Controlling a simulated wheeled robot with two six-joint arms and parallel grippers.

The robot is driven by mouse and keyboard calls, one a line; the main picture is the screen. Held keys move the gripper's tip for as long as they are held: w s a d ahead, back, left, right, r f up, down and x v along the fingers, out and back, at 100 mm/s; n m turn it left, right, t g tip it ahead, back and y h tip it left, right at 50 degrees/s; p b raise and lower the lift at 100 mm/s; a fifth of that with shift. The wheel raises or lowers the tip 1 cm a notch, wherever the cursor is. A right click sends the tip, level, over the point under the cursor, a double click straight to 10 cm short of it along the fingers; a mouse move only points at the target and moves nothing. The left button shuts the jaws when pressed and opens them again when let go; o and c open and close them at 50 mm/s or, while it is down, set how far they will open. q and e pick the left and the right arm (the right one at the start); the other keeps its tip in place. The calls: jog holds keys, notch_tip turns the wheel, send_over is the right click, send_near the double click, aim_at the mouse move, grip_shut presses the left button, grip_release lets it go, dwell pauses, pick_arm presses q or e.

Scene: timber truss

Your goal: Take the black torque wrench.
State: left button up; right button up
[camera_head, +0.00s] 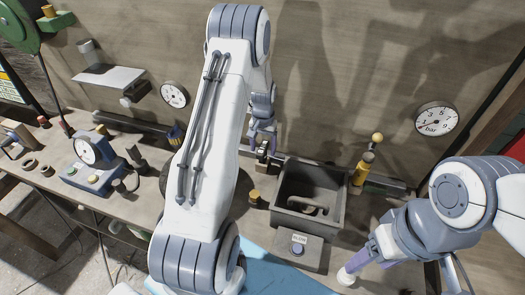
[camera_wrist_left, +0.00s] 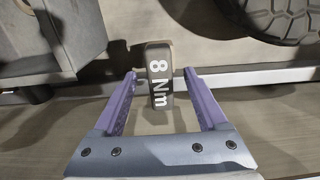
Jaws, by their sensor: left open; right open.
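A dark, narrow block with white "8 Nm" lettering (camera_wrist_left: 159,85) stands between the fingers of my left gripper (camera_wrist_left: 160,100) in the left wrist view. It looks like an end of the torque wrench; the rest of the wrench cannot be made out. The fingers are open, with a gap on each side of the block. In the head view my left gripper (camera_head: 263,131) points down at the back of the bench, just above a small dark piece. My right gripper (camera_head: 362,265) is low at the front right of the bench, its fingertips partly hidden.
A blue gauge device (camera_head: 95,160) sits left. My left arm hides the middle of the bench.

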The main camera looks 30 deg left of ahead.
pick_arm(q)
notch_tip(320, 180, down, 4)
jog(key=shift+s+f+p, duration=0.1)
jog(key=shift+p, duration=0.55)
jog(key=shift+c, duration=0.3)
grip_shut()
